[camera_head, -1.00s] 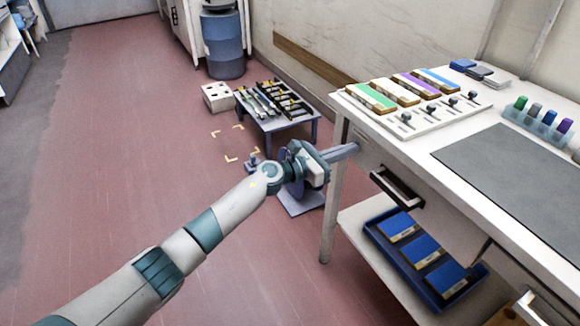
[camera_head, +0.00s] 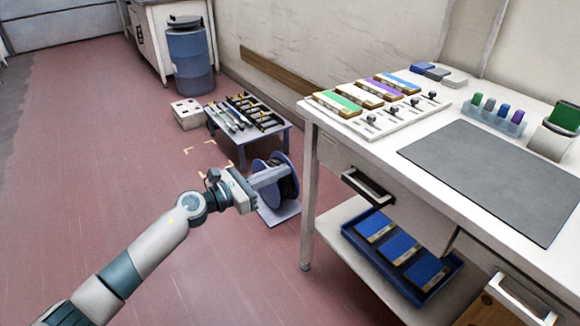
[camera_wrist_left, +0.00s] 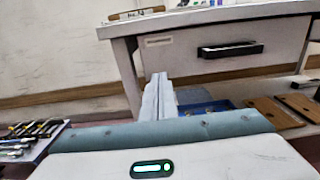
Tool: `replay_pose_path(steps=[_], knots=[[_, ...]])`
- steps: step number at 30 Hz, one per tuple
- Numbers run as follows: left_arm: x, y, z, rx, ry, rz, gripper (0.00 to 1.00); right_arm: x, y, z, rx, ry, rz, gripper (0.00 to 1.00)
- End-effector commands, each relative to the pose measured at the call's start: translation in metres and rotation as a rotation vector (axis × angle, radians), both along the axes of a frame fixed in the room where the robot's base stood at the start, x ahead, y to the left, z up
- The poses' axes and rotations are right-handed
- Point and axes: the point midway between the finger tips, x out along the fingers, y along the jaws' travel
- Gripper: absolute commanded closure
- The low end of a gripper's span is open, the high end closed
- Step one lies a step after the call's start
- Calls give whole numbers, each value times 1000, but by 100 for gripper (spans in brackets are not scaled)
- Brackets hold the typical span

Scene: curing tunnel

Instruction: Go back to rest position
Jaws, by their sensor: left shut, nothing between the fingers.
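My left gripper (camera_head: 270,177) reaches in from the lower left of the head view, in the free space left of the white workbench (camera_head: 345,140). Its fingers are together with nothing between them. They point toward the bench and overlap a dark spool on a blue stand (camera_head: 285,188) behind them in the picture. In the left wrist view the closed fingers (camera_wrist_left: 160,95) point at the bench front, below and left of a drawer with a black handle (camera_wrist_left: 230,50). My right gripper is not in view.
The bench carries coloured blocks on a white board (camera_head: 378,110), a grey mat (camera_head: 490,175) and a tube rack (camera_head: 492,118). A blue tray (camera_head: 425,292) with boxes lies on its lower shelf. A low table (camera_head: 250,130) with tools stands behind. The floor at left is clear.

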Motion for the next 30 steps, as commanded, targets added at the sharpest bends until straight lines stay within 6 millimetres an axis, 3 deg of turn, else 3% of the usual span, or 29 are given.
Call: replay_pose_path(steps=[20,26,30], knots=[[-4,5,0,-14,9,4,100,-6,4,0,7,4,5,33],[-16,4,0,-160,114,48,100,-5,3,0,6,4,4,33],[-32,9,-2,-380,281,119,100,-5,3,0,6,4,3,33]])
